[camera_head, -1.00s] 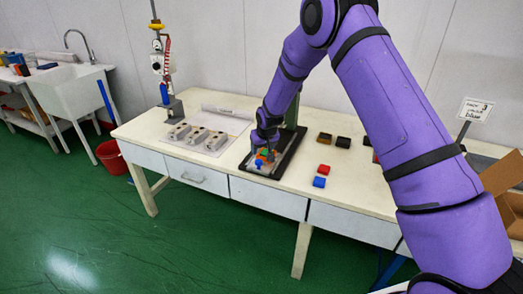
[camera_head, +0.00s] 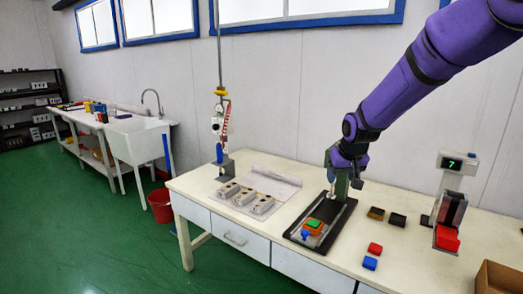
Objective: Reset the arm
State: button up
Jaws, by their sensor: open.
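My purple arm reaches in from the upper right. My gripper (camera_head: 335,176) hangs over the back end of the black tray (camera_head: 298,240), in front of a grey-green post (camera_head: 342,187). It is open, and I see nothing held in it. The fingertips are small and partly lost against the post. A stack of coloured blocks, with a green block (camera_head: 314,223) on an orange one, sits on the tray's front part. A blue block (camera_head: 305,234) lies beside the stack. The gripper is above and behind these blocks, apart from them.
A red block (camera_head: 375,249) and a blue block (camera_head: 370,263) lie right of the tray. Dark moulds (camera_head: 398,219) are behind them. A display device reading 7 (camera_head: 456,163) stands right. Grey moulds (camera_head: 245,196) and a hoist stand (camera_head: 222,167) are left. A cardboard box (camera_head: 497,279) is front right.

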jog(key=s+d+r, duration=0.4)
jog(key=s+r, duration=0.9)
jog(key=s, duration=0.5)
jog(key=s+d+m, duration=0.1)
jog(key=s+d, duration=0.1)
jog(key=s, duration=1.8)
jog(key=shift+s+d+r, duration=0.35)
jog(key=shift+r, duration=0.1)
